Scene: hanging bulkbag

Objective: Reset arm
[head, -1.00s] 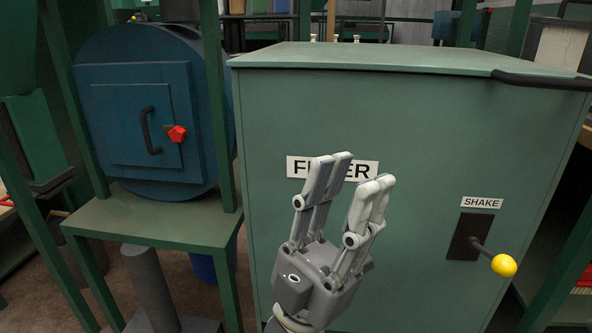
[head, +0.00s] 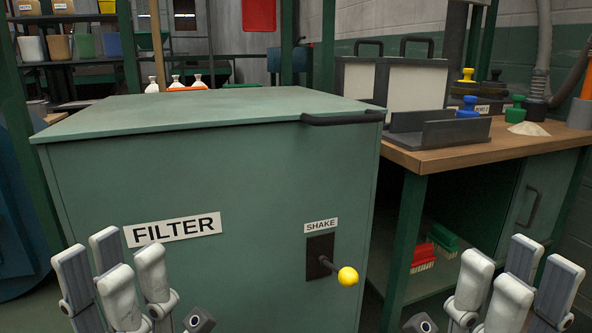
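My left gripper (head: 122,272) is at the lower left, in front of the green filter cabinet (head: 230,270). Its pale fingers point up and stand apart, with nothing between them. My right gripper (head: 515,280) is at the lower right, in front of the workbench. Its fingers also point up, spread and empty. The lower parts of both grippers are cut off by the bottom edge. The cabinet carries a FILTER label (head: 173,229) and a SHAKE lever (head: 347,276) with a yellow knob. Neither gripper appears to touch anything.
A black handle (head: 343,117) runs along the cabinet lid's edge. A wooden workbench (head: 490,146) at right holds a dark tray, colored knobbed pieces and a pale powder heap (head: 528,129). Red and green brushes (head: 440,240) lie below it. Several small bottles (head: 173,83) stand behind the cabinet.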

